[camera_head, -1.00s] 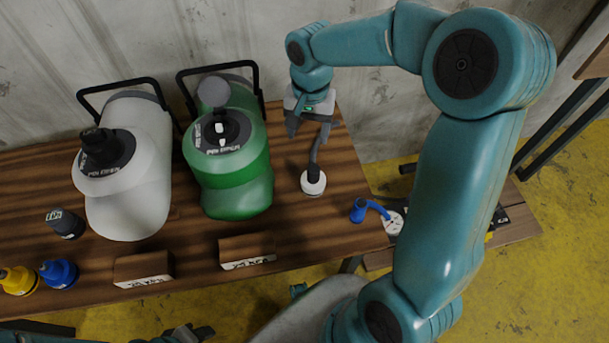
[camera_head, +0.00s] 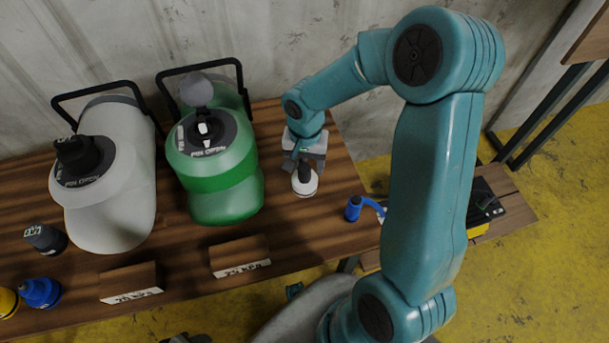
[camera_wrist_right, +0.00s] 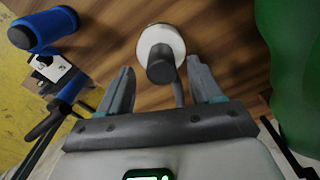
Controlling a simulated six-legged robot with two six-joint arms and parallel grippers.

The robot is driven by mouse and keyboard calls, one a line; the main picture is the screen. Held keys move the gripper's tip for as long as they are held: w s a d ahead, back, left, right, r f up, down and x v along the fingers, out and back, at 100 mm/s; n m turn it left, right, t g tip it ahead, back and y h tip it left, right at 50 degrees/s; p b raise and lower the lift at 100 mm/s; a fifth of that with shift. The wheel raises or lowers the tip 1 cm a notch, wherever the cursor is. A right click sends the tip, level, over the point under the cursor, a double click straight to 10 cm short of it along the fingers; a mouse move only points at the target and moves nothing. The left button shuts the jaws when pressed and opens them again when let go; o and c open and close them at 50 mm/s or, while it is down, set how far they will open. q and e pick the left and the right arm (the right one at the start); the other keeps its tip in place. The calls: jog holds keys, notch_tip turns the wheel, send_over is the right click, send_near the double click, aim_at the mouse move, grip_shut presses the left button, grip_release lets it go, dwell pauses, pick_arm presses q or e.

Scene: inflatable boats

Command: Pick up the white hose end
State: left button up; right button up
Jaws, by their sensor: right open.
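The white hose end (camera_head: 305,185) is a white disc with a dark grey neck. It lies on the wooden table to the right of the green pump. In the right wrist view the white hose end (camera_wrist_right: 160,43) is just beyond the fingertips, roughly centred between them, with its grey hose running back between the fingers. My right gripper (camera_head: 303,165) is right behind it in the head view. Its two fingers are apart in the right wrist view (camera_wrist_right: 160,75), and nothing is clamped. My left gripper cannot be made out.
The green pump (camera_head: 225,195) stands close to the left of the hose end. A white pump (camera_head: 110,215) is farther left. A blue hose end (camera_head: 354,208) lies at the table's right edge. Wooden label blocks (camera_head: 240,256) line the front.

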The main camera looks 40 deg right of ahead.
notch_tip(320, 180, down, 2)
jog(key=shift+w+f, duration=0.1)
jog(key=shift+f, duration=0.1)
jog(key=shift+c, duration=0.4)
jog(key=c, duration=1.1)
